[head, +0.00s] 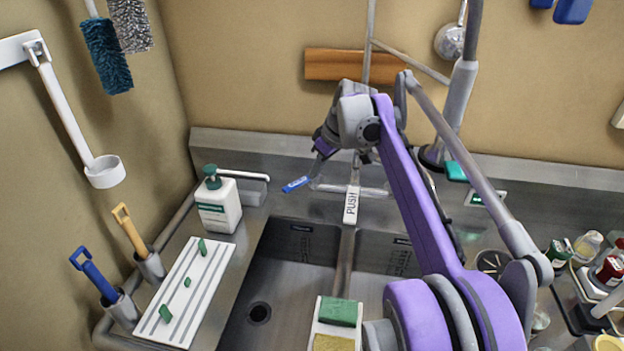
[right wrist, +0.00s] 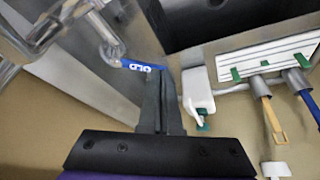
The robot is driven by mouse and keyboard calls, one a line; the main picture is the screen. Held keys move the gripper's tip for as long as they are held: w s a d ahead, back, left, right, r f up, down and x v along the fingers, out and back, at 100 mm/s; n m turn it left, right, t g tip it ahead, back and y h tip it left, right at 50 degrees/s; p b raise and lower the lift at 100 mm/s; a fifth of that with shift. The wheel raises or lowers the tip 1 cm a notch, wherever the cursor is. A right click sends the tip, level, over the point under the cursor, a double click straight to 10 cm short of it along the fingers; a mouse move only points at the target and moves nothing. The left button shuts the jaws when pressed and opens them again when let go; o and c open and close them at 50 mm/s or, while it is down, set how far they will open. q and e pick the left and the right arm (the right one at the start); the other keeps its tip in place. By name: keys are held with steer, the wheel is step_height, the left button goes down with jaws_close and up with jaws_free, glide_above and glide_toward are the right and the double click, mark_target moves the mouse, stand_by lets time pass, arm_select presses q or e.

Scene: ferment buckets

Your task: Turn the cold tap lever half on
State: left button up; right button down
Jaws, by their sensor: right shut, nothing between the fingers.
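The cold tap lever (head: 295,184) is a short blue bar at the back of the sink, left of the upright marked PUSH. In the right wrist view the blue lever (right wrist: 143,67) shows part of its white lettering and sits on a metal stem. My right gripper (head: 316,172) reaches down beside the lever's right end in the head view. In the right wrist view its dark fingers (right wrist: 161,76) are together and empty, with their tips close to the lever's end. I cannot tell whether they touch it. My left gripper is not in view.
A white soap bottle (head: 218,202) with a green pump stands left of the lever. A white ribbed board (head: 188,278) lies along the sink's left side. The white PUSH bar (head: 351,203) stands right of the lever. Bottles (head: 609,268) crowd the far right. The left basin (head: 262,285) looks empty.

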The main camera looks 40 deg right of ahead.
mark_target(292, 186)
steer(key=w+t, duration=0.1)
steer(key=w, duration=0.2)
steer(key=w+f+m+t, duration=0.1)
steer(key=w, duration=0.2)
steer(key=w+f+t+b, duration=0.1)
steer(key=w, duration=0.2)
steer(key=shift+w+a+m+h, duration=0.2)
steer(key=shift+a+m+h, duration=0.1)
steer(key=shift+m, duration=0.1)
steer(key=x, duration=0.9)
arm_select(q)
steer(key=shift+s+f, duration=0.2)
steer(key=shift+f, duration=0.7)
arm_select(e)
steer(key=shift+s+f, duration=0.1)
steer(key=shift+s, duration=1.9)
steer(key=shift+s, duration=0.8)
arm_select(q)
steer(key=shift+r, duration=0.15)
arm_select(e)
steer(key=shift+w, duration=0.1)
